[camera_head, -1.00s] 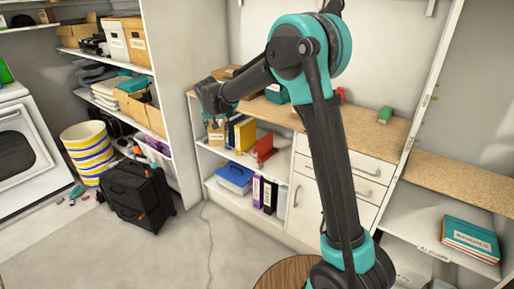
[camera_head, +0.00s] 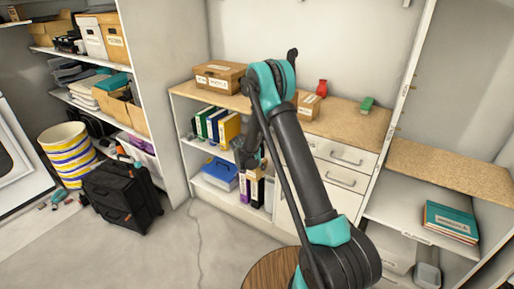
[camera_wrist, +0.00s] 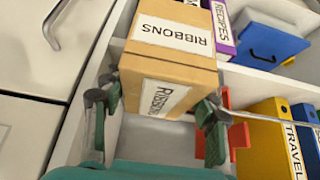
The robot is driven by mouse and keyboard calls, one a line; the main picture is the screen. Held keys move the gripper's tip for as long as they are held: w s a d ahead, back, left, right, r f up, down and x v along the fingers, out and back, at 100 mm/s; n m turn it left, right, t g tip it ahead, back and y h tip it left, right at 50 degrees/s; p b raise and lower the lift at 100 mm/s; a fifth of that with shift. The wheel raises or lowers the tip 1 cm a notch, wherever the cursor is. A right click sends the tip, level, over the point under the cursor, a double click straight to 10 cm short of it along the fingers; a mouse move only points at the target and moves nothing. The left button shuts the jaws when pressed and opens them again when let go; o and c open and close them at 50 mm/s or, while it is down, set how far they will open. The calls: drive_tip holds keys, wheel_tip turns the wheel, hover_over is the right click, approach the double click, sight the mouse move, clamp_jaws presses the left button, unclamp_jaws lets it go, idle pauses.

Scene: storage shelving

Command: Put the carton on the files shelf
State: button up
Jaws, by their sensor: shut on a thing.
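In the wrist view a tan carton (camera_wrist: 173,45) labelled RIBBONS sits between the two fingers of my gripper (camera_wrist: 160,100), which is shut on it. In the head view my gripper (camera_head: 247,158) hangs in front of the open shelf unit, and the carton is mostly hidden by it and the arm. The upper shelf holds green, blue and yellow files (camera_head: 228,127). The lower shelf holds a blue box (camera_head: 220,173) and purple and black files. The wrist view shows a purple RECIPES file (camera_wrist: 221,25), a yellow TRAVEL file (camera_wrist: 275,142) and a red piece (camera_wrist: 238,128) beside the carton.
The counter (camera_head: 340,118) above carries a large carton (camera_head: 220,76), a smaller carton (camera_head: 308,104), a red vase (camera_head: 322,88) and a green item (camera_head: 367,103). Drawers (camera_head: 335,178) stand right of the shelves. A black suitcase (camera_head: 122,195) stands on the floor at left.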

drive_tip(key=w+d, duration=0.2)
drive_tip(key=w, duration=0.1)
drive_tip(key=w+d, duration=0.3)
drive_tip(key=w, duration=0.1)
drive_tip(key=w+d, duration=0.2)
drive_tip(key=w, duration=0.1)
drive_tip(key=shift+w+d, duration=0.35)
drive_tip(key=shift+w, duration=0.05)
drive_tip(key=shift+w+d+f, duration=0.3)
drive_tip(key=shift+w+d, duration=0.15)
drive_tip(key=shift+w, duration=0.2)
drive_tip(key=shift+w+d+f, duration=0.3)
drive_tip(key=shift+w+d, duration=0.15)
drive_tip(key=shift+w, duration=0.15)
drive_tip(key=shift+f, duration=0.1)
drive_tip(key=o, duration=1.8)
drive_tip(key=shift+f, duration=0.1)
drive_tip(key=v, duration=1.2)
